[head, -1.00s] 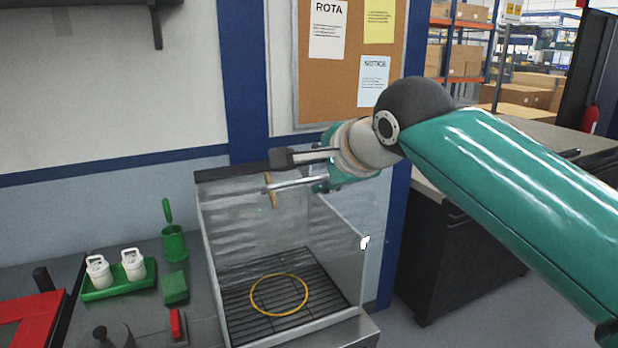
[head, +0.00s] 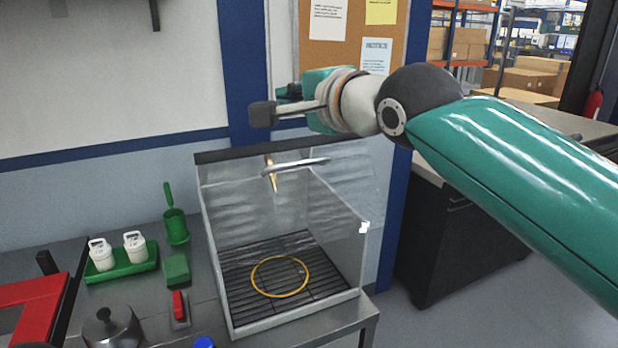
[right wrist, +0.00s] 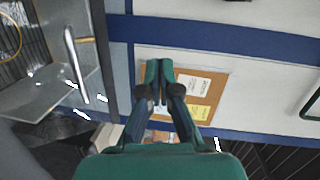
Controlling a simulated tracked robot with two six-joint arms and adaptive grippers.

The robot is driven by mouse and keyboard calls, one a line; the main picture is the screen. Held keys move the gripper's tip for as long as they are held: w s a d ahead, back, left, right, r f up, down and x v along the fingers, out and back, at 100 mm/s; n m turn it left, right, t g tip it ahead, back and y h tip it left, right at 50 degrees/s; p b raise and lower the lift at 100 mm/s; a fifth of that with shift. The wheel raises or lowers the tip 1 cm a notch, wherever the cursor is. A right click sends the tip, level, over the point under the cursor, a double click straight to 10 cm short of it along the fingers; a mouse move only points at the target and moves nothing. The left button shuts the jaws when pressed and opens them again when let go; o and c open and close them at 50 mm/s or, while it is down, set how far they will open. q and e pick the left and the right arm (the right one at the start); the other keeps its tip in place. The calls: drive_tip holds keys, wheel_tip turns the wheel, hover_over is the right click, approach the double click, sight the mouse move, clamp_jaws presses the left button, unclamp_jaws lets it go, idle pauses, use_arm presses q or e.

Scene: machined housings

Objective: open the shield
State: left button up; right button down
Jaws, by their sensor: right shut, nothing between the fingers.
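The clear shield belongs to the see-through wash box with a dark top edge (head: 260,150). Its grey bar handle (head: 295,162) lies level near the top of the box, and it also shows in the right wrist view (right wrist: 76,62). The clear panel is hard to make out, so I cannot tell exactly how far it is raised. My right gripper (head: 262,114) is above the handle and apart from it, shut and empty. In the right wrist view its fingers (right wrist: 158,72) are together, with the handle off to the left. My left gripper is not in view.
A yellow ring (head: 280,276) lies on the box's dark grate, below a brass nozzle (head: 271,178). To the left are a green tray (head: 122,272) with two white parts, a green cup (head: 176,228) and a red frame (head: 28,305). A dark cabinet (head: 450,240) stands to the right.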

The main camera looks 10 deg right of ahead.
sight(281, 201)
drive_tip(key=s+d+f+m+t+b, duration=0.1)
drive_tip(key=s+d+f+t+b, duration=0.15)
drive_tip(key=f+b, duration=0.6)
drive_tip(key=s+d+f+m+t+y+b, duration=0.1)
drive_tip(key=f+t+b, duration=0.3)
drive_tip(key=f+b, duration=0.4)
drive_tip(key=s+d+f+m+t+b, duration=0.15)
drive_tip(key=f+t+b, duration=0.25)
drive_tip(key=f+b, duration=0.4)
drive_tip(key=shift+n, duration=0.45)
drive_tip(key=p+x, duration=0.2)
drive_tip(key=x, duration=0.2)
drive_tip(key=p+x, duration=0.2)
drive_tip(key=x, duration=0.2)
drive_tip(key=p+x, duration=0.3)
drive_tip(key=x, duration=0.2)
drive_tip(key=shift+w+d+f, duration=0.25)
drive_tip(key=shift+w, duration=0.1)
